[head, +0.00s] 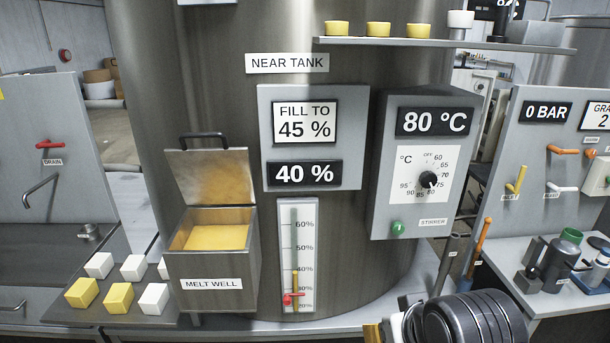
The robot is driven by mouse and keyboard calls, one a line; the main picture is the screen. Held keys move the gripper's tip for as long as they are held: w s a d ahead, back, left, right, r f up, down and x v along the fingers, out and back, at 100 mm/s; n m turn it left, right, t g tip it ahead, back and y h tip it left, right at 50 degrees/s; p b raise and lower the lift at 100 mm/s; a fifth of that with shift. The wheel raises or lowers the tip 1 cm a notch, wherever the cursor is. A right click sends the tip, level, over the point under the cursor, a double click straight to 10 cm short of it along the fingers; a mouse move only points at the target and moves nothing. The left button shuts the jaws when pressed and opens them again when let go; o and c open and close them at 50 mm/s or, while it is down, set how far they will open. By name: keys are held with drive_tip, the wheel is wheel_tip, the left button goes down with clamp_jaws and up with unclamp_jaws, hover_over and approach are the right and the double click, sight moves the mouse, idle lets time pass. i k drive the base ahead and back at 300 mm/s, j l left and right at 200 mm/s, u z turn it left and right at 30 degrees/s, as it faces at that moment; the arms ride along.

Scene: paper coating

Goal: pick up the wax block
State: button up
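Two yellow blocks sit in the front row on a dark tray (60,312) at the lower left, one at the left end (82,293) and one beside it (118,298). Several white blocks (153,299) share the tray; no label shows which is wax. The melt well (212,284) stands just right of the tray, its lid (217,178) raised and yellow material (216,237) inside. My gripper (402,322) is at the bottom edge, right of centre and well away from the blocks. Its fingers are not clear.
The near tank (160,120) fills the middle, with a gauge (297,255) and a control box (427,165) on its front. A shelf (445,43) juts out above. The left panel (45,150) carries a red drain handle (50,145). A right bench (535,296) holds small containers.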

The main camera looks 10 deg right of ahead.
sight(154, 300)
drive_tip(key=u, duration=1.35)
